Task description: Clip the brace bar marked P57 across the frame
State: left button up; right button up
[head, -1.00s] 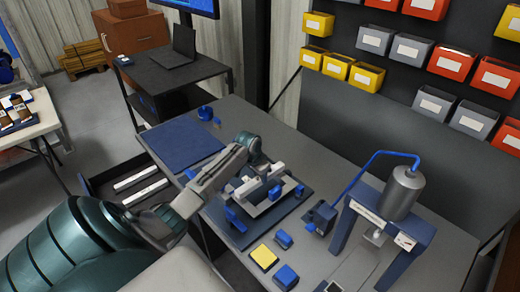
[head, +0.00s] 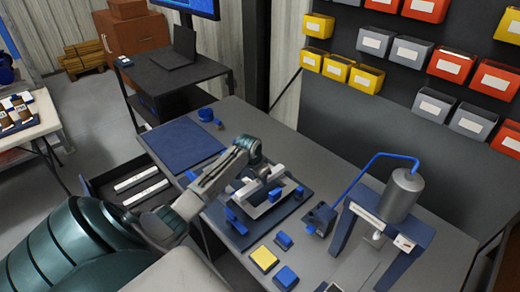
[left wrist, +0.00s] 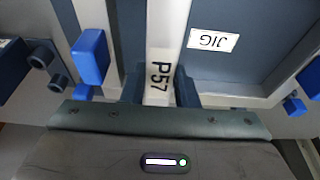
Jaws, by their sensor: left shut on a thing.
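The brace bar marked P57 (left wrist: 160,72) is pale, with its black marking just ahead of my left gripper in the left wrist view. My left gripper (head: 262,173) is shut on the bar, with one dark finger on each side of it. The bar lies over the pale frame (head: 272,205), which rests on the dark jig plate (head: 240,234). Blue clips stand at the frame's sides, one at the left (left wrist: 91,56) and one at the right (left wrist: 294,106) in the left wrist view. I cannot tell whether the bar touches the frame. My right gripper is not in view.
A JIG label (left wrist: 213,40) is on the plate. A bench press (head: 400,200) with a blue hose stands at the right. A blue mat (head: 182,143) lies clear at the left.

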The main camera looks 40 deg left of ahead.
pick_arm(q)
jog(key=shift+f, duration=0.6)
dwell(0.4)
jog(key=shift+f, duration=0.2)
dwell(0.8)
jog(key=o, duration=1.5)
jog(key=shift+r, duration=0.1)
notch_tip(320, 180, up, 2)
jog(key=p, duration=0.2)
jog(key=shift+r+p, duration=0.25)
jog(key=shift+p, duration=0.15)
jog(key=shift+r+p, duration=0.45)
jog(key=shift+r, duration=1.7)
